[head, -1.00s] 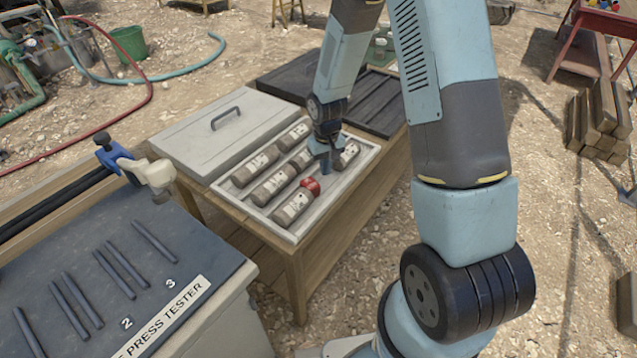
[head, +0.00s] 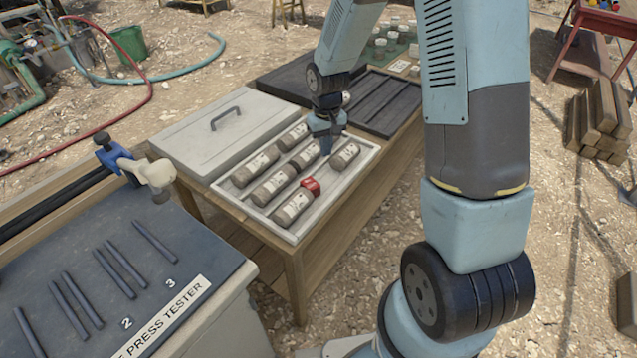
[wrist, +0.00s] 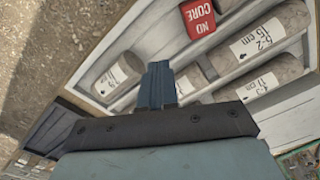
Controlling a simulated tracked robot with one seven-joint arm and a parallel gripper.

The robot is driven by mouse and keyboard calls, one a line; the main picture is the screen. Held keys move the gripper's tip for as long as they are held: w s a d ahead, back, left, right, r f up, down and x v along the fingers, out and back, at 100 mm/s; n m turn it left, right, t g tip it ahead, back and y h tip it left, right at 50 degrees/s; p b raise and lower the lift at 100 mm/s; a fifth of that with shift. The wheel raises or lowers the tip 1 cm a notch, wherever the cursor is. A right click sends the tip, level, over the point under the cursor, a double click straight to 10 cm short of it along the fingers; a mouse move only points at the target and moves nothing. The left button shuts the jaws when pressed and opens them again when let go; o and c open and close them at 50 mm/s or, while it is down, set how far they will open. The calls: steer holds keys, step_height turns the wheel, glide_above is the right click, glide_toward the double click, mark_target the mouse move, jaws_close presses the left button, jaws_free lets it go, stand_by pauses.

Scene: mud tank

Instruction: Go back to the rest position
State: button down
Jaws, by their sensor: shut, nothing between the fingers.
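My gripper (head: 325,146) is shut and empty above the white sample tray (head: 364,167) on the wooden table. In the wrist view, the closed fingers (wrist: 158,82) point over the tray, beside the cylinders. Several grey-brown labelled cylinders lie in the tray's rows, such as one at the front (head: 292,207) and one at the right (head: 345,155). A red block (head: 310,185) sits in the tray at the end of the front cylinder. In the wrist view the red block (wrist: 198,18) reads "NO CORE". Part of the tray behind my gripper is hidden.
A grey lid with a handle (head: 212,131) lies left of the tray. A dark slotted tray (head: 392,105) and several small jars (head: 383,45) are behind. The press tester bench (head: 90,265) is front left. Bare ground (head: 560,250) lies right.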

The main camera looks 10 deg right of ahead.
steer(key=shift+r, duration=0.25)
stand_by(0.3)
steer(key=s+d+r+m+t, duration=0.1)
steer(key=s+d+r, duration=0.25)
steer(key=r, duration=0.65)
steer(key=s+d+r+t, duration=0.2)
steer(key=s+d+r, duration=0.15)
steer(key=r, duration=0.55)
steer(key=s+d+r+m+t, duration=0.1)
steer(key=s+r, duration=0.4)
steer(key=s, duration=0.4)
steer(key=s+d+r+m+t, duration=0.1)
steer(key=s+d+r, duration=0.1)
steer(key=s+r, duration=0.4)
steer(key=s, duration=0.3)
steer(key=shift+d+r+t, duration=0.2)
steer(key=shift+r+t, duration=0.05)
steer(key=shift+t, duration=0.05)
